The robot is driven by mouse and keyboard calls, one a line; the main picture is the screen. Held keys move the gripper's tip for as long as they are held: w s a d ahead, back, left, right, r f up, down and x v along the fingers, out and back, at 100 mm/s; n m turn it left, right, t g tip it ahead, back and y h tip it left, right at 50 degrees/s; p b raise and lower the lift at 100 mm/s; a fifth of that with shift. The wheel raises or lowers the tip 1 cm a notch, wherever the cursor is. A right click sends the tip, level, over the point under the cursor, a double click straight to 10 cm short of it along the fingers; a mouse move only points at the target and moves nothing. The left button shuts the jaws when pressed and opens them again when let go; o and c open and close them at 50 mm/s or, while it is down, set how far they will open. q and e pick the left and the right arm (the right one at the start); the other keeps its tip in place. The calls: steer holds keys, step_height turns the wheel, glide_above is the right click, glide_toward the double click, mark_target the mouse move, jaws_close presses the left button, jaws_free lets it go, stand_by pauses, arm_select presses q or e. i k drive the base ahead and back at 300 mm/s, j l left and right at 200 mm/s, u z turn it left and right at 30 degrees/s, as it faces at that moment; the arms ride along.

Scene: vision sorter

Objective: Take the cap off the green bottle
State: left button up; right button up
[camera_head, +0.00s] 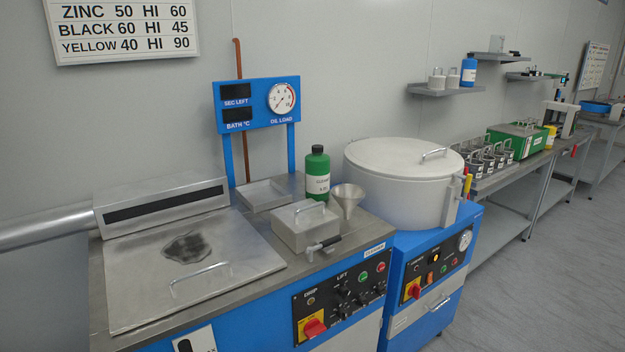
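The green bottle (317,178) stands upright on the steel top of the blue machine, near its back right corner. It has a dark cap (317,149) on its neck and a pale label on its front. Neither of my grippers shows in the head view.
A metal funnel (347,199) stands just right of the bottle. A lidded steel box (303,228) with a handle is in front of it, and a shallow tray (264,194) is to its left. A large round lidded drum (403,184) stands further right. The gauge panel (258,104) rises behind.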

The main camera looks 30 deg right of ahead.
mark_target(318, 165)
steer(key=k+l, duration=0.1)
steer(key=l, duration=1.75)
steer(key=k+u, duration=0.05)
